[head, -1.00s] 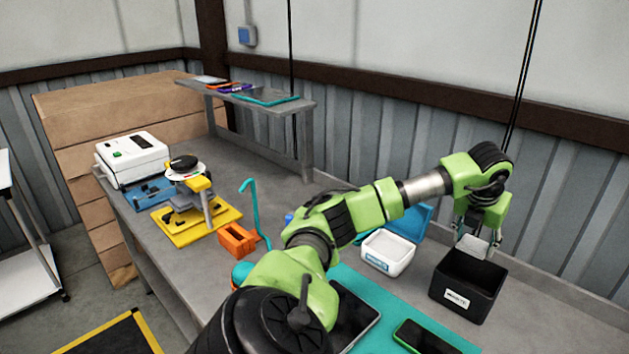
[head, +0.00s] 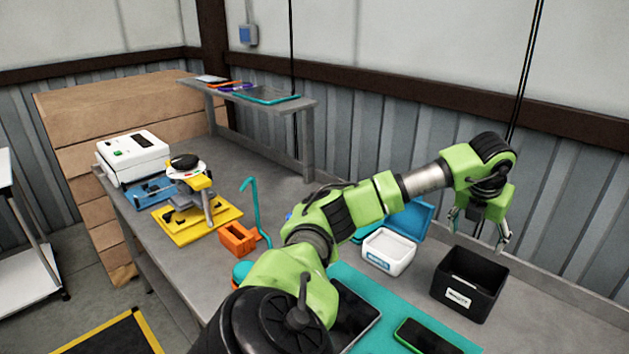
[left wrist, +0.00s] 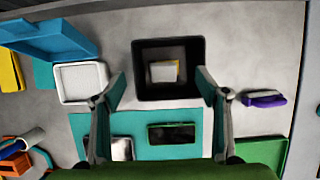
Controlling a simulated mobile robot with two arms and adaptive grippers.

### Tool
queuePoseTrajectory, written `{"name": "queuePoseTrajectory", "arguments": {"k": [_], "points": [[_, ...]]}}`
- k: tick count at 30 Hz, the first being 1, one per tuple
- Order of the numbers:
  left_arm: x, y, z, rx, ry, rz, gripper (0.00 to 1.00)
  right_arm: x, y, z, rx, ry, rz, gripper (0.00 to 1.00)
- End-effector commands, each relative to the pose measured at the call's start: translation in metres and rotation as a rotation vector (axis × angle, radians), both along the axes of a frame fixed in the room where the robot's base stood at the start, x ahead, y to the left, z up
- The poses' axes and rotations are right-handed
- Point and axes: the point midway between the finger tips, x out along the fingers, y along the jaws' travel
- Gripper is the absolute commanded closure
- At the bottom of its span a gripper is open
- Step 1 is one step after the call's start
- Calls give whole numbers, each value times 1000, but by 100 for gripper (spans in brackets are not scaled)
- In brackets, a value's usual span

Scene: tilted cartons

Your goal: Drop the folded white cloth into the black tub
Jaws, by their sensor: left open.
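The black tub (head: 455,300) stands on the bench at the right of the head view, with a white label on its front. It also shows in the left wrist view (left wrist: 168,43), seen from above. The folded white cloth (left wrist: 164,71), with a yellowish edge, lies inside the tub on its floor, apart from my fingers. My left gripper (head: 478,230) is open and empty above the tub; its spread fingers also show in the left wrist view (left wrist: 160,88). The tub's walls mostly hide the cloth in the head view. My right gripper is not in view.
A white open box (head: 388,252) with a blue lid behind it stands left of the tub. A teal mat (head: 385,300) with a dark phone-like item (head: 425,338) lies in front. A purple item (left wrist: 264,98) lies right of the tub in the wrist view.

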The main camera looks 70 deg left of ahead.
Motion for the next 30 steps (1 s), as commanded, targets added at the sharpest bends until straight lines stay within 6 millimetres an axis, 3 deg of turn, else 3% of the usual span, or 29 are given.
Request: {"name": "queuePoseTrajectory", "arguments": {"k": [6,12,18,30], "points": [[-15,-8,48,1,-7,0,33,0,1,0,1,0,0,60],[-26,-15,77,0,-5,1,33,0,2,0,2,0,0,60],[-31,-17,87,1,-3,1,33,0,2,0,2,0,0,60],[-31,-17,87,1,-2,1,33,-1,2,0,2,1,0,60]]}}
